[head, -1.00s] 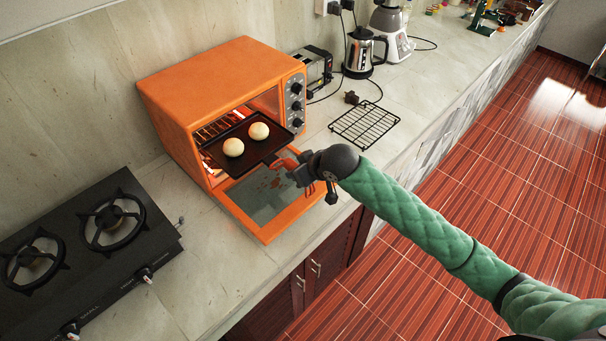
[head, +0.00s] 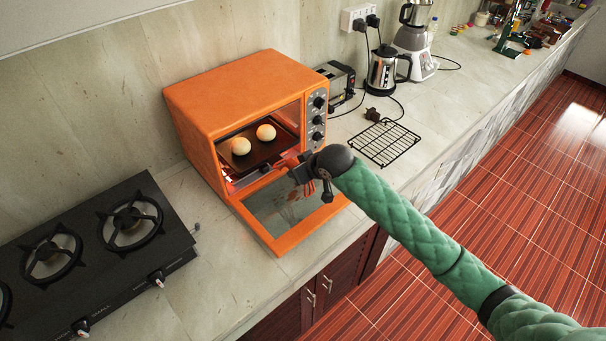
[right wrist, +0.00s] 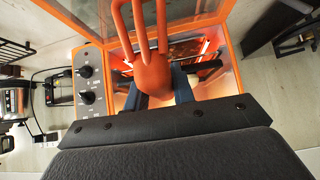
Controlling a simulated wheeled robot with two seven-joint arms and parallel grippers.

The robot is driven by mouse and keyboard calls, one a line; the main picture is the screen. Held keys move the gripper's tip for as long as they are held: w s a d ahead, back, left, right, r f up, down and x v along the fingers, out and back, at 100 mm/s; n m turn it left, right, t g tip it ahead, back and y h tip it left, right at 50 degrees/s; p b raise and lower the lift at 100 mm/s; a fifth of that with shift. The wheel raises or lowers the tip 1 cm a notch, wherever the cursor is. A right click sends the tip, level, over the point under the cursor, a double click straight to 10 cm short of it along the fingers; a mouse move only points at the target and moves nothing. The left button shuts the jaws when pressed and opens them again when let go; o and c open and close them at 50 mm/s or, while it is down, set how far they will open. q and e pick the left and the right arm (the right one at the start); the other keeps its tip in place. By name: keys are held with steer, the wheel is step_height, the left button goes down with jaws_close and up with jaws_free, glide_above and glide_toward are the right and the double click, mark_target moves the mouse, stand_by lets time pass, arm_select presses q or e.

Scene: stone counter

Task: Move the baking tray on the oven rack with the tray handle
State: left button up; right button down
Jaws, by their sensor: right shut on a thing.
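The dark baking tray (head: 256,155) sits inside the orange oven (head: 240,95), with two pale buns (head: 240,146) on it. Its front edge is near the oven opening. The orange tray handle (head: 288,162) is at the tray's front right. It also shows large in the right wrist view (right wrist: 150,72), with long prongs. My right gripper (head: 302,170) is shut on the tray handle, above the lowered door. I cannot tell whether the handle is still hooked to the tray. The oven rack is mostly hidden under the tray. My left gripper is not in view.
The oven's glass door (head: 285,208) lies open towards the counter's front edge. A wire rack (head: 384,142) lies on the counter to the right. A black gas stove (head: 100,250) stands at left. A toaster (head: 340,82) and kettle (head: 383,70) stand behind.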

mark_target(277, 160)
steer(key=shift+w+a, duration=1.7)
steer(key=shift+w, duration=0.25)
steer(key=shift+w+a, duration=1.65)
steer(key=shift+w, duration=0.3)
steer(key=shift+f, duration=1.5)
steer(key=shift+s, duration=0.1)
steer(key=shift+s+f+g+h, duration=0.1)
steer(key=shift+f+g+h, duration=0.2)
steer(key=shift+f, duration=0.05)
steer(key=shift+r, duration=0.35)
stand_by(0.3)
steer(key=shift+d, duration=0.15)
stand_by(0.4)
steer(key=shift+s+d, duration=1.65)
steer(key=shift+s, duration=0.25)
